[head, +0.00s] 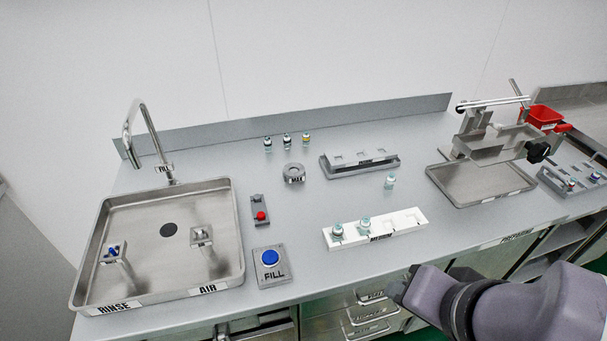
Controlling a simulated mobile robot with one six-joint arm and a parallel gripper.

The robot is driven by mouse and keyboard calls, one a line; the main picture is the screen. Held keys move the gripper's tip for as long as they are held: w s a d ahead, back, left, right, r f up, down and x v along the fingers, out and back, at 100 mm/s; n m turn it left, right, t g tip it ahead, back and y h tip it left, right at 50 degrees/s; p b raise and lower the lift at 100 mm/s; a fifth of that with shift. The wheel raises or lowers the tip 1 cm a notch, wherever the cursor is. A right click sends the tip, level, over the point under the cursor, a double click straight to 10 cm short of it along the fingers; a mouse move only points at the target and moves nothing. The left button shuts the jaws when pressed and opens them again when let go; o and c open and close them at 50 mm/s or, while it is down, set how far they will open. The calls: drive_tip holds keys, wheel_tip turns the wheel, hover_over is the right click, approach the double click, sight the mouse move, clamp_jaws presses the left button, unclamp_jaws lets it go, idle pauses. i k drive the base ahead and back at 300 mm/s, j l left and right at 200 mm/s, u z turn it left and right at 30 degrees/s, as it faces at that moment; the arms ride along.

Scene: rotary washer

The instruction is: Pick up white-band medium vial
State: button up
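A white rack (400,230) with a label reading MEDIUM lies near the front edge of the counter. Two teal-and-clear vials with pale tops stand in it, the left vial (338,232) and the middle vial (365,225); its right slot looks empty. A similar pale vial (390,182) stands on the counter behind the rack. The band colours on these vials are too small to tell for sure. My gripper (400,287) is at the lower right, in front of the rack and apart from the vials. Its fingers are not clear.
Several dark-capped vials (286,141) stand at the back by a grey ring (293,173) and a grey rack (360,164). A sink (120,205) is left, with a FILL button (270,266). A metal tray (480,190) under an apparatus is right.

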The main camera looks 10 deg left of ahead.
sight(389, 183)
drive_tip(key=i+l+u, duration=0.65)
drive_tip(key=l, duration=0.4)
drive_tip(key=i+l+u, duration=0.2)
drive_tip(key=i+l, duration=0.1)
drive_tip(key=l, duration=0.1)
